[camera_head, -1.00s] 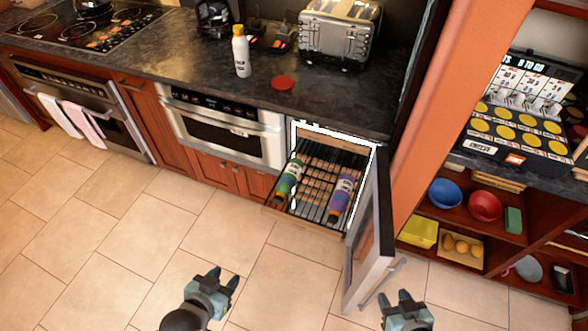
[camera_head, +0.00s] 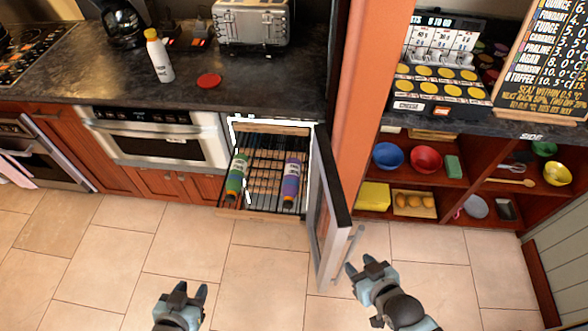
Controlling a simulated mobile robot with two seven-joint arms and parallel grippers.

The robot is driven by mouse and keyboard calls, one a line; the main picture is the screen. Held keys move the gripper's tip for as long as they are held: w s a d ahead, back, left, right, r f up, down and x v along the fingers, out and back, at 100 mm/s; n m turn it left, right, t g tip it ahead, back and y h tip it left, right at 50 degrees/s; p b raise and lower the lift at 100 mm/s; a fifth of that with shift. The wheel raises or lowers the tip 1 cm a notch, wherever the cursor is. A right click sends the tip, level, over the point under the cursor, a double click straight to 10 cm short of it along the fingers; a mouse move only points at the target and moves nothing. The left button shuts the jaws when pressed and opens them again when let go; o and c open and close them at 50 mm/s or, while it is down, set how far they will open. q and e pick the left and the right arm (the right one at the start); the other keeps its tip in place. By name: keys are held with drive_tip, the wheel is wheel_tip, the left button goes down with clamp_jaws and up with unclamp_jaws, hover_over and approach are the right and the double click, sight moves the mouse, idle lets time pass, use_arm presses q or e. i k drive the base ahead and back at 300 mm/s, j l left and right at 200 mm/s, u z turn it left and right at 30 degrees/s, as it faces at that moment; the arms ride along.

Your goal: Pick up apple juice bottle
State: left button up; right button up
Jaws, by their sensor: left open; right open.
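A bottle with a green label (camera_head: 236,178) lies at the left in the pulled-out drawer. A bottle with a purple label (camera_head: 290,182) lies at the right in the same drawer (camera_head: 262,215). A white bottle with a yellow cap (camera_head: 159,58) stands upright on the counter. The labels are too small to read, so I cannot tell which bottle is apple juice. My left gripper (camera_head: 190,291) is open and empty, below the drawer in the picture. My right gripper (camera_head: 362,266) is open and empty, just right of the open door's lower end. Both are apart from the bottles.
The open cabinet door (camera_head: 324,215) stands out to the right of the drawer. A red disc (camera_head: 209,80) and a toaster (camera_head: 252,22) are on the dark counter. Shelves with bowls (camera_head: 388,156) stand at the right. The tiled floor in front is clear.

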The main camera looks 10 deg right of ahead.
sight(237, 172)
drive_tip(key=i+j+z, duration=0.15)
drive_tip(key=j, duration=0.15)
drive_tip(key=i+j+z, duration=0.2)
drive_tip(key=j, duration=0.15)
drive_tip(key=i+j+z, duration=0.15)
drive_tip(key=j, duration=0.2)
drive_tip(key=j+z, duration=0.2)
drive_tip(key=j, duration=0.15)
